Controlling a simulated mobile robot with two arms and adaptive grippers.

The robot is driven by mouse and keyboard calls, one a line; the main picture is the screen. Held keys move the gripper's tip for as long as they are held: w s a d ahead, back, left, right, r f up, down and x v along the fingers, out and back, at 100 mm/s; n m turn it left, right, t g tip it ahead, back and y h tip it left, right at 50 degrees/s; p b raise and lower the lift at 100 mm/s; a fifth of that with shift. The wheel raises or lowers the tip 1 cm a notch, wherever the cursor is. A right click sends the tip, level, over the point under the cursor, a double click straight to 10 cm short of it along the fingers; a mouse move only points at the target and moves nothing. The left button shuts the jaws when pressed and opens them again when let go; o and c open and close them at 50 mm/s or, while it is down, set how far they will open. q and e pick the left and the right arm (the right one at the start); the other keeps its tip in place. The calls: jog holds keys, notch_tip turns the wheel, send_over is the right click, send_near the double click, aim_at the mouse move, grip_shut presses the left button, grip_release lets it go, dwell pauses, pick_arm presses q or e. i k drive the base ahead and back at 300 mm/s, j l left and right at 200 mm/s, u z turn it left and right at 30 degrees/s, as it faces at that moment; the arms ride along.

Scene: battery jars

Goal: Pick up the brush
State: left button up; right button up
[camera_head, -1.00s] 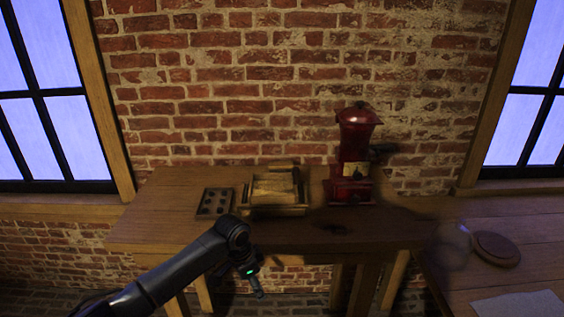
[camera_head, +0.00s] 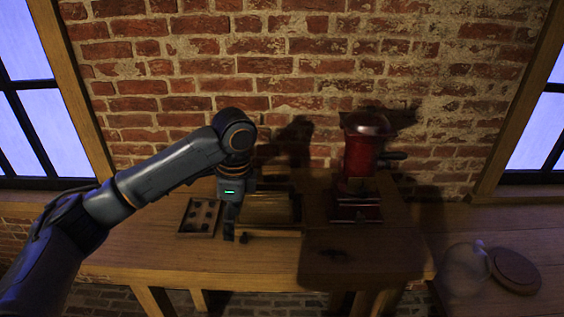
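My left gripper (camera_head: 230,232) points down over the wooden table, just left of and partly in front of a wooden tray-like box (camera_head: 272,212). Its fingers show edge-on as one narrow dark shape, so their opening does not show. I cannot pick out a brush for sure. Part of the box and what lies in it is dark or hidden behind my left arm. My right gripper is not in view.
A flat tray with several dark round pieces (camera_head: 190,232) lies left of my gripper. A red grinder (camera_head: 362,165) stands at the right. A glass jar (camera_head: 462,264) and a round wooden lid (camera_head: 515,270) are on the right-hand table. The front left tabletop (camera_head: 140,252) is clear.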

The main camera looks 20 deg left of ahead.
aim_at(267, 171)
jog(key=i, duration=1.25)
